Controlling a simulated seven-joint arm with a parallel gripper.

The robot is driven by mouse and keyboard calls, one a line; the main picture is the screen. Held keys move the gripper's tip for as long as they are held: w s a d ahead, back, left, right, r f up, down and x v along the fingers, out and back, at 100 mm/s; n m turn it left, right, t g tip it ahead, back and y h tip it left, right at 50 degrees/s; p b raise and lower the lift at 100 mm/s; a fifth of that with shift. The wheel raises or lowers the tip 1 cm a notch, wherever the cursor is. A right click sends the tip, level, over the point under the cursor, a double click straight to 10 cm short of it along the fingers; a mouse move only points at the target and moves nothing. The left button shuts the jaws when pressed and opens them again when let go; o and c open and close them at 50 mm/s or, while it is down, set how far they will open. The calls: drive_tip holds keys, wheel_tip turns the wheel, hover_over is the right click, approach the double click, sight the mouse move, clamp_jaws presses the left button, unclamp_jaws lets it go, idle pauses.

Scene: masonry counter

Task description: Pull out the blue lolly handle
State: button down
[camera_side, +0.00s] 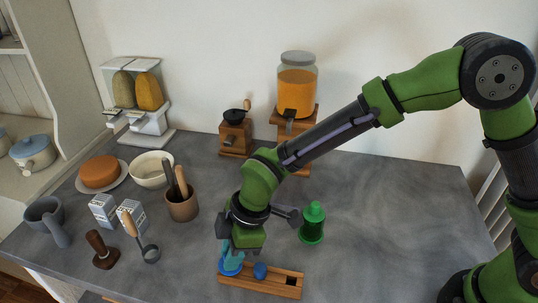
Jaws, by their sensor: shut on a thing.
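A long wooden block (272,287) lies near the front edge of the counter. A light blue piece, which I take to be the lolly handle (231,268), is at its left end. A darker blue knob (260,271) stands to its right in the block, and a dark square hole (291,281) shows near the right end. My gripper (232,258) points down over the left end, shut on the light blue handle. The fingertips partly hide it, and I cannot tell how deep it sits in the block.
A green bottle (312,223) stands just right of my gripper. A wooden pot with utensils (182,204), a ladle (150,253) and a wooden-handled tamper (101,252) are to the left. A juice dispenser (297,88) and a grinder (235,136) stand behind. The counter's right side is clear.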

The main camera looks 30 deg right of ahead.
drive_tip(key=shift+w+r, duration=0.1)
drive_tip(key=shift+r, duration=0.85)
drive_tip(key=shift+r, duration=0.55)
drive_tip(key=shift+r, duration=1.35)
